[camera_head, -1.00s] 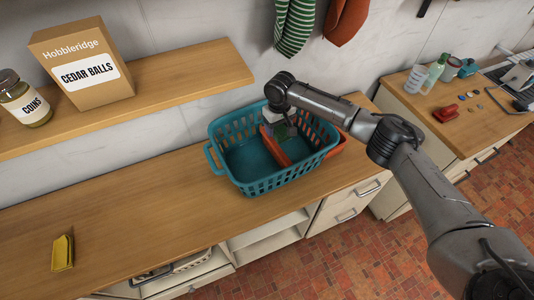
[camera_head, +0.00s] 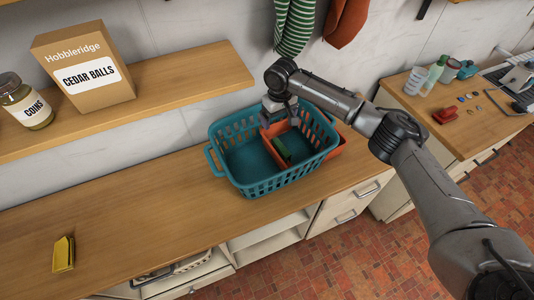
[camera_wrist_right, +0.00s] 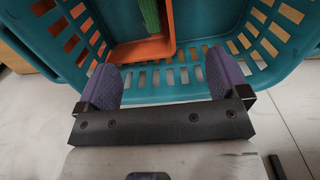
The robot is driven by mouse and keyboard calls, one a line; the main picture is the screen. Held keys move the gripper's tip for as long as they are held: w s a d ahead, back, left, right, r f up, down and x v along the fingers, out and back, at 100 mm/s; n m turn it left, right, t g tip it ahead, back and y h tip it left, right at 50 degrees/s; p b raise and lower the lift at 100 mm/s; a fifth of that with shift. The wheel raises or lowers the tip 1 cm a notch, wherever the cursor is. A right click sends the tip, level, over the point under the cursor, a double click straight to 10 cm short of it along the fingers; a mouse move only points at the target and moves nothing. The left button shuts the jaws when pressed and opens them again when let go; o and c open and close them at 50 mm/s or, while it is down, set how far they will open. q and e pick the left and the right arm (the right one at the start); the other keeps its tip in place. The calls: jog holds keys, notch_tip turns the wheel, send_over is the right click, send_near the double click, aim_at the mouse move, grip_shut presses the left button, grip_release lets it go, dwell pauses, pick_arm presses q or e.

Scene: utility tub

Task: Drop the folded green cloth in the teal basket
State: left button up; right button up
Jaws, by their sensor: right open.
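The teal basket (camera_head: 262,186) stands on the wooden counter; its wall also fills much of the right wrist view (camera_wrist_right: 185,88). The folded green cloth (camera_head: 281,148) shows as a narrow green strip within the basket's outline, against an orange tray (camera_head: 268,143). In the right wrist view, the green cloth (camera_wrist_right: 150,17) lies over the orange tray (camera_wrist_right: 145,49), partly cut off by the frame. My right gripper (camera_head: 280,115) is above the basket's back part, clear of the cloth. Its purple-padded fingers (camera_wrist_right: 161,66) are apart with nothing between them. My left gripper is out of view.
Orange also shows outside the basket's right side; how the tray and basket sit together is unclear. A shelf with a cedar balls box (camera_head: 84,65) and a coins jar (camera_head: 26,103) is left of the basket. A yellow object (camera_head: 63,254) lies on the clear left counter.

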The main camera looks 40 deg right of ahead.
notch_tip(320, 180, up, 9)
jog(key=shift+f, duration=0.15)
dwell(0.7)
